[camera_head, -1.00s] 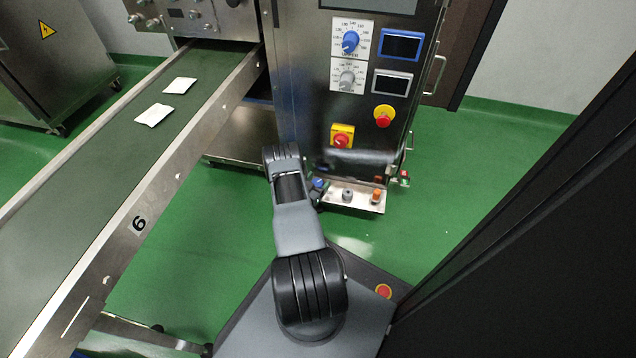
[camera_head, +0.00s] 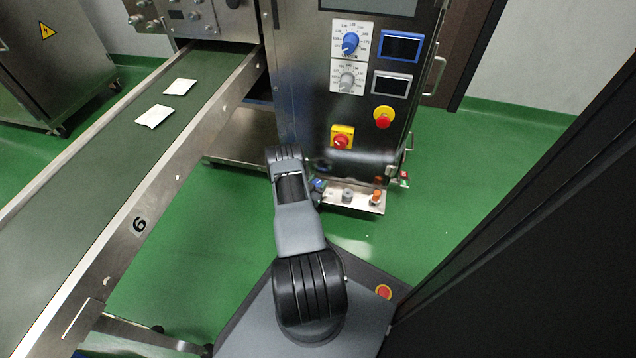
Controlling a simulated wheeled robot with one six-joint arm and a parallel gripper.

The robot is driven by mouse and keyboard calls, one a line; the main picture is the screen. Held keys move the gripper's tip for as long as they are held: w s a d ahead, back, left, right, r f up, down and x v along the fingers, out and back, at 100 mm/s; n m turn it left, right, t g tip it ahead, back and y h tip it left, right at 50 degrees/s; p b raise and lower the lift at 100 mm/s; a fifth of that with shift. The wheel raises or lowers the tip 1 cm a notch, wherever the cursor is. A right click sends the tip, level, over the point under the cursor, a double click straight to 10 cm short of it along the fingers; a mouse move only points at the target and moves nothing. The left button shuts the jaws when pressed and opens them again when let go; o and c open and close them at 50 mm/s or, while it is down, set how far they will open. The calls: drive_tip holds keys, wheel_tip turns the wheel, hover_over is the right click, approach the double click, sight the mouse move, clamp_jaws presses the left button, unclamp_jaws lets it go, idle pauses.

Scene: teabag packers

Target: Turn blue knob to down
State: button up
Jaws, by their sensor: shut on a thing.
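A small blue knob (camera_head: 318,184) sits at the left end of a low steel ledge on the front of the machine, partly covered by my arm. My gripper (camera_head: 316,194) is at this knob, mostly hidden behind my arm's end link, and is shut on it. The fingers and the knob's pointing direction cannot be made out. A larger blue dial (camera_head: 350,43) with a white scale sits higher on the panel, clear of my arm.
A grey knob (camera_head: 348,195) and an orange knob (camera_head: 376,198) share the ledge. Above are a red-and-yellow switch (camera_head: 341,139) and a red stop button (camera_head: 383,117). A conveyor (camera_head: 95,150) carrying white teabags runs along the left. Green floor is open to the right.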

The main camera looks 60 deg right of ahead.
drive_tip(key=n+t+y, duration=0.1)
drive_tip(key=n+t, duration=0.2)
drive_tip(key=t, duration=0.2)
drive_tip(key=shift+n+t+p, duration=0.3)
drive_tip(key=shift+n+t, duration=0.1)
drive_tip(key=n+t+y, duration=0.3)
drive_tip(key=t, duration=0.2)
drive_tip(key=shift+n, duration=0.4)
drive_tip(key=n+t+y, duration=0.3)
drive_tip(key=y, duration=0.1)
drive_tip(key=shift+t+b, duration=0.4)
drive_tip(key=shift+w+a+n+t+y, duration=0.1)
drive_tip(key=shift+n+t+y, duration=0.5)
drive_tip(key=shift+n+y, duration=0.55)
drive_tip(key=shift+w+a+n+t+y, duration=0.1)
drive_tip(key=shift+n+t+y, duration=0.65)
drive_tip(key=shift+y, duration=0.6)
drive_tip(key=shift+n+y, duration=0.3)
drive_tip(key=o, duration=0.9)
